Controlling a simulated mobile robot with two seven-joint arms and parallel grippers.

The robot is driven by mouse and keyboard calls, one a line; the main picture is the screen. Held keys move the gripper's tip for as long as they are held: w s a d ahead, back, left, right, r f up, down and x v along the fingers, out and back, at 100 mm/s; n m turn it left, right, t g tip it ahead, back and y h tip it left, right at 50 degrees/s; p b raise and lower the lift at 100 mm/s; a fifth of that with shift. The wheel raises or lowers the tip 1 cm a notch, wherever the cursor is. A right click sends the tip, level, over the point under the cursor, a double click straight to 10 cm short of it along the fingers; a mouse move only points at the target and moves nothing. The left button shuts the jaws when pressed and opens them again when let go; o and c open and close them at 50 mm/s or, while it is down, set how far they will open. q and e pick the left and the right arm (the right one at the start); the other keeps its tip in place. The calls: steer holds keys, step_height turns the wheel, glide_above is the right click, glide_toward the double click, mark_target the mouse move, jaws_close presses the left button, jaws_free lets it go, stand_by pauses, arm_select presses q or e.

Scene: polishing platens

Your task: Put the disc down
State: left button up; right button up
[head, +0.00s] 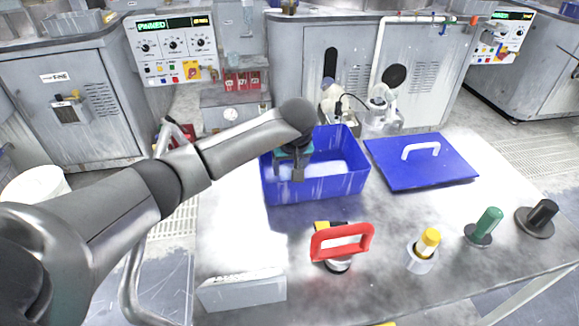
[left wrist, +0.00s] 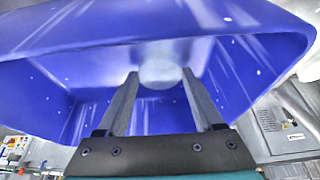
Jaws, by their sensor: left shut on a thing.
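My left gripper (head: 297,172) reaches down at the blue bin (head: 318,189) on the table in the head view. In the left wrist view its two fingers (left wrist: 160,76) stand apart with a pale round disc (left wrist: 160,68) between their tips, and the gripper is shut on it. The blue bin's walls (left wrist: 65,100) surround the fingers in that view. The disc is not clear in the head view, where the gripper and bin hide it. Whether the disc touches the bin floor I cannot tell. My right gripper is not in view.
A blue lid (head: 447,168) with a white handle lies right of the bin. In front stand a red-handled tool (head: 342,239) and yellow (head: 426,243), green (head: 487,224) and black (head: 541,215) handled pieces. A pale box (head: 242,293) sits at the front left.

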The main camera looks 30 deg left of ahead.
arm_select(q)
steer(key=shift+f, duration=0.15)
steer(key=o, duration=1.3)
steer(key=shift+o, duration=0.7)
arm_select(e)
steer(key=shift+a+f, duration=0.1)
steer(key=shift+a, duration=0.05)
arm_select(q)
steer(key=shift+r, duration=0.55)
steer(key=p+v, duration=0.2)
steer(key=v, duration=0.9)
steer(key=shift+s+p, duration=0.2)
steer(key=shift+p, duration=0.15)
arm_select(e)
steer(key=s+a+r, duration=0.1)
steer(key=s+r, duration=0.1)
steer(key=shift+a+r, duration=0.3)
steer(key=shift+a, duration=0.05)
arm_select(q)
steer(key=shift+r, duration=0.15)
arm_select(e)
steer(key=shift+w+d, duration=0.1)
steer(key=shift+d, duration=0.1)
